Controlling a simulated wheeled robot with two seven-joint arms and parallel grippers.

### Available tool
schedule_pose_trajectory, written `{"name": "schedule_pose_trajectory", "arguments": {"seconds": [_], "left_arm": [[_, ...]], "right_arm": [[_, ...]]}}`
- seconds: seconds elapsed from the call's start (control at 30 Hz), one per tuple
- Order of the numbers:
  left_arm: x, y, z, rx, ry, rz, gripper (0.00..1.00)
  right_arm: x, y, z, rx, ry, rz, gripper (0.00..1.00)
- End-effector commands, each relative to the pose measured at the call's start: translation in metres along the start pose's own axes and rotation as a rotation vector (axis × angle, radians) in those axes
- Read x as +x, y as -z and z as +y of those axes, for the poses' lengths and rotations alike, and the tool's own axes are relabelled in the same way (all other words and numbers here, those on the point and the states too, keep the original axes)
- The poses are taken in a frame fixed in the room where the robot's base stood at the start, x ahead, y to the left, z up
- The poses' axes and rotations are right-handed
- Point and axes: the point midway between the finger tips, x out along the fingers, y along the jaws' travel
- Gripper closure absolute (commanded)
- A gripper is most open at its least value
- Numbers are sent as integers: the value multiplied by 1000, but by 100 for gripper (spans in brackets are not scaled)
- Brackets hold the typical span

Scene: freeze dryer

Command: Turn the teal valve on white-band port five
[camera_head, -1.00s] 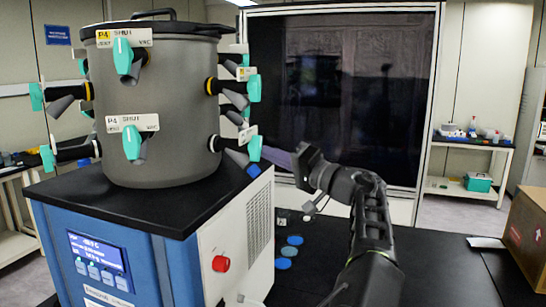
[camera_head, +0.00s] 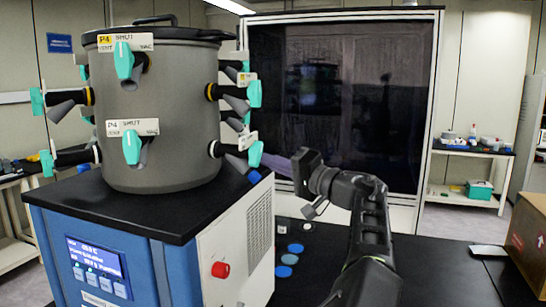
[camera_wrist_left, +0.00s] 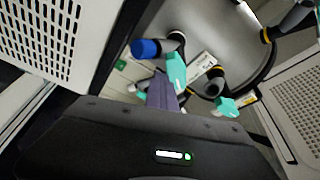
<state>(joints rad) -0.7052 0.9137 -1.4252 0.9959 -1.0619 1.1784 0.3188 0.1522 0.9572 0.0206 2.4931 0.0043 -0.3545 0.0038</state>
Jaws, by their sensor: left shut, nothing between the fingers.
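The grey chamber (camera_head: 180,120) carries ports with teal valves in an upper yellow-band row and a lower white-band row. The lower right white-band port has a teal valve (camera_head: 255,154) standing roughly upright; its label is edge-on and unreadable. A blue cap (camera_head: 254,177) sits below it. My left gripper (camera_head: 279,163) is just right of that valve, fingers pointing at the chamber. In the left wrist view its purple-grey fingers (camera_wrist_left: 162,93) are shut and empty, beside a teal valve (camera_wrist_left: 176,70) next to the blue cap (camera_wrist_left: 145,48). I cannot tell whether they touch. My right gripper is out of view.
A blue and white base unit (camera_head: 110,250) with a red knob (camera_head: 220,269) supports the chamber. A dark-windowed cabinet (camera_head: 340,100) stands behind my arm. Blue discs (camera_head: 289,259) lie on the black table. A cardboard box (camera_head: 530,235) is at the right edge.

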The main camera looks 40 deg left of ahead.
Motion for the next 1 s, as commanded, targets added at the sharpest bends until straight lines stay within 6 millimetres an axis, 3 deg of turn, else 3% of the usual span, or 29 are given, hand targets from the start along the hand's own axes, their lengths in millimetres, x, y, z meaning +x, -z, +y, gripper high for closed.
{"name": "schedule_pose_trajectory", "arguments": {"seconds": [0.17,0.4,0.6,0.9,1.0], "left_arm": [[-12,0,-1,-1,5,0,100],[-53,0,2,-1,1,2,100],[-76,1,2,0,0,1,100],[-79,1,1,1,0,0,100],[-79,-1,2,-5,2,3,93]], "right_arm": [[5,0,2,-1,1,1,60],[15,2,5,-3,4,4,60],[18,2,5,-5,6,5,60],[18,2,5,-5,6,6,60],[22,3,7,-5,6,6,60]]}}
